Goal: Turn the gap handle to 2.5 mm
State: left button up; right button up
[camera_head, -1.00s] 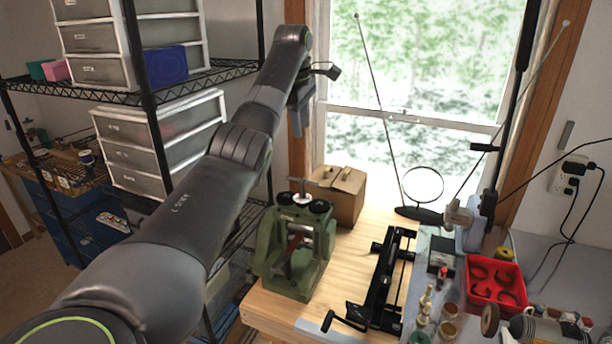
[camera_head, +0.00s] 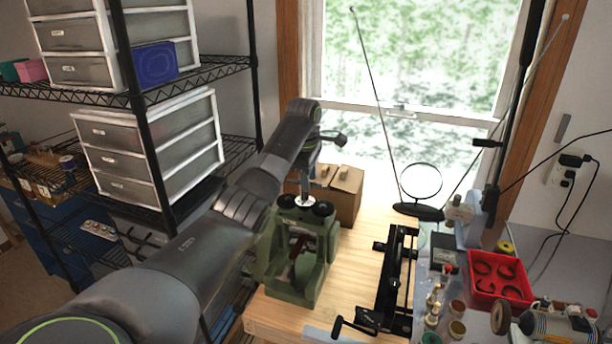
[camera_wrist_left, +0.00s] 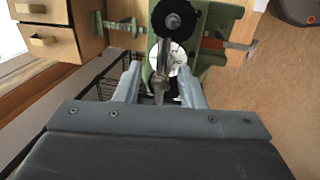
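The green rolling mill (camera_head: 318,262) stands on the wooden bench, with two black round knobs on top and a white dial (camera_wrist_left: 179,60) between them. The gap handle (camera_wrist_left: 161,72) is a grey metal bar on a post above the dial. My left gripper (camera_wrist_left: 158,70) is open over the mill's top, one finger on each side of the handle, with visible gaps. In the head view my left gripper (camera_head: 304,168) comes down from above and hides the handle's upper part. The dial's marks are too small to read. My right gripper is not in view.
A small wooden drawer box (camera_head: 346,196) stands right behind the mill. A black tool with a crank (camera_head: 385,290) lies to its right. A red tray (camera_head: 500,281) and several small bottles are farther right. A shelf rack (camera_head: 150,110) stands at the left.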

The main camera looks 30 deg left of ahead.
pick_arm(q)
jog(key=shift+d, duration=0.15)
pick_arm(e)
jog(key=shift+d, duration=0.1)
pick_arm(q)
jog(key=shift+s, duration=0.1)
jog(key=shift+c, duration=0.7)
grip_shut()
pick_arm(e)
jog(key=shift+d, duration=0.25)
pick_arm(q)
jog(key=shift+n, duration=0.4)
jog(key=n, duration=0.2)
jog(key=w+n+y, duration=0.1)
jog(key=n, duration=0.1)
jog(key=shift+n+g, duration=0.3)
jog(key=shift+w+a+f+n+g+y, duration=0.1)
jog(key=shift+n+g+y, duration=0.1)
jog(key=shift+n, duration=0.85)
jog(key=shift+w+a+n+g+y, duration=0.1)
jog(key=shift+a+n+g, duration=0.1)
jog(key=shift+n, duration=0.9)
jog(key=shift+w+a+f+n+g+y, duration=0.1)
jog(key=shift+n+g, duration=0.1)
jog(key=shift+n, duration=0.85)
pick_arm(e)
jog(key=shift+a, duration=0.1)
pick_arm(q)
jog(key=shift+f, duration=0.1)
